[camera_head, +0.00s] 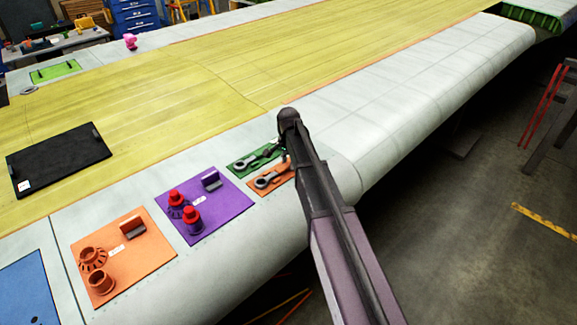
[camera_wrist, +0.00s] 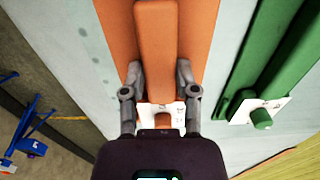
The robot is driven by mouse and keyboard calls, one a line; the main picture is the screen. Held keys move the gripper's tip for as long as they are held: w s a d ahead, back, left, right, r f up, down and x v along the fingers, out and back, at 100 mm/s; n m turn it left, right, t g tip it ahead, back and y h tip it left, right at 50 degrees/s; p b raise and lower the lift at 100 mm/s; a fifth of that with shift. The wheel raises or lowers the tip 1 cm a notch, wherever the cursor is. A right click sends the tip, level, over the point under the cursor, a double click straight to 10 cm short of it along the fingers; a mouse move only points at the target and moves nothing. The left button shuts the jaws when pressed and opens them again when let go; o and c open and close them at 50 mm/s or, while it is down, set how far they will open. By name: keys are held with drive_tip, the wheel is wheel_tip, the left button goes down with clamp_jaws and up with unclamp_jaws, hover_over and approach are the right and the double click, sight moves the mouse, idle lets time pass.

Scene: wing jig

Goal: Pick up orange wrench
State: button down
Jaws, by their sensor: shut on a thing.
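In the wrist view an orange bar (camera_wrist: 155,45) lies between the fingers of my gripper (camera_wrist: 158,76); I take it for the handle of the orange wrench. My gripper is shut on it, close above an orange mat (camera_wrist: 198,25). In the head view the wrench's grey ring end (camera_head: 262,183) shows on the orange mat (camera_head: 279,188). My gripper (camera_head: 284,152) is mostly hidden behind my arm there, at the wrench's right end.
A green mat (camera_head: 238,163) with another wrench (camera_head: 246,165) lies just beyond. A purple mat (camera_head: 222,208) and a larger orange mat (camera_head: 150,255) with several parts lie to the left. The wing's edge drops off at the front.

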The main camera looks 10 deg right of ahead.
sight(288, 163)
drive_tip(key=shift+r, duration=0.2)
wheel_tip(288, 163, up, 4)
drive_tip(key=p, duration=0.4)
drive_tip(key=shift+f, duration=0.15)
drive_tip(key=s, duration=1)
drive_tip(key=s+d+r+p, duration=0.1)
drive_tip(key=s, duration=0.5)
drive_tip(key=shift+f, duration=0.1)
